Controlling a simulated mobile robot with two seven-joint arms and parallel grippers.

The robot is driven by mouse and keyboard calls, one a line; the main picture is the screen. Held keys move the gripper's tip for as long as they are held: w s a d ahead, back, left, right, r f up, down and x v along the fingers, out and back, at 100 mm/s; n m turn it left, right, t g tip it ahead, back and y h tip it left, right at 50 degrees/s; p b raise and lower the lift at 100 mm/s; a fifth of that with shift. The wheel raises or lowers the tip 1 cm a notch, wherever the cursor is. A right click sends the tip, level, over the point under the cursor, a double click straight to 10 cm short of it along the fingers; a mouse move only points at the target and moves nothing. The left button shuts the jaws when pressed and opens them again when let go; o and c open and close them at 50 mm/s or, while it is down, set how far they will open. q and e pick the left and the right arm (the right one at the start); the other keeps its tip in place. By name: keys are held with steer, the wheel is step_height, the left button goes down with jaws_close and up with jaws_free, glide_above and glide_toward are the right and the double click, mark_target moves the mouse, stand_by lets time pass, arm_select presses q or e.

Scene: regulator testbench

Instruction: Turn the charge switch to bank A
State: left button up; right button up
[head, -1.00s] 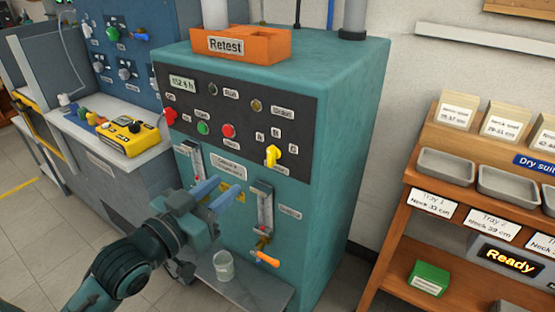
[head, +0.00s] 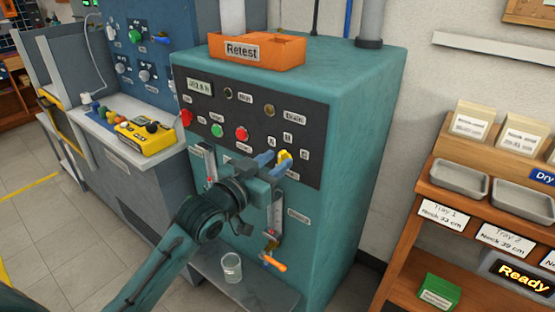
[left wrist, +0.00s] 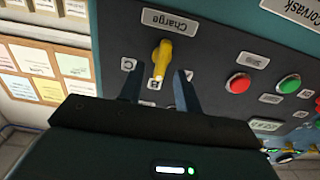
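The yellow charge switch (head: 285,157) is on the dark panel of the teal cabinet, below the letter labels A (head: 271,141), B (head: 287,136) and C (head: 304,154). In the left wrist view, which is upside down, the switch handle (left wrist: 162,59) points to the B label (left wrist: 153,85). The Charge label (left wrist: 170,21) and the C label (left wrist: 128,64) also show there; a finger mostly hides A. My left gripper (head: 274,160) is at the switch, open. Its fingers (left wrist: 161,72) lie either side of the handle, with gaps visible. My right gripper is not in view.
Red (head: 242,134) and green (head: 217,130) buttons and a red knob (head: 186,118) sit left of the switch. An orange-handled valve (head: 273,263) and a clear cup (head: 231,267) are below. An orange Retest tray (head: 258,53) tops the cabinet. A tray shelf (head: 440,195) stands to the right.

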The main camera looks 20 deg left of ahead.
arm_select(q)
steer(key=shift+x, duration=0.75)
steer(key=shift+c, duration=0.4)
jaws_close()
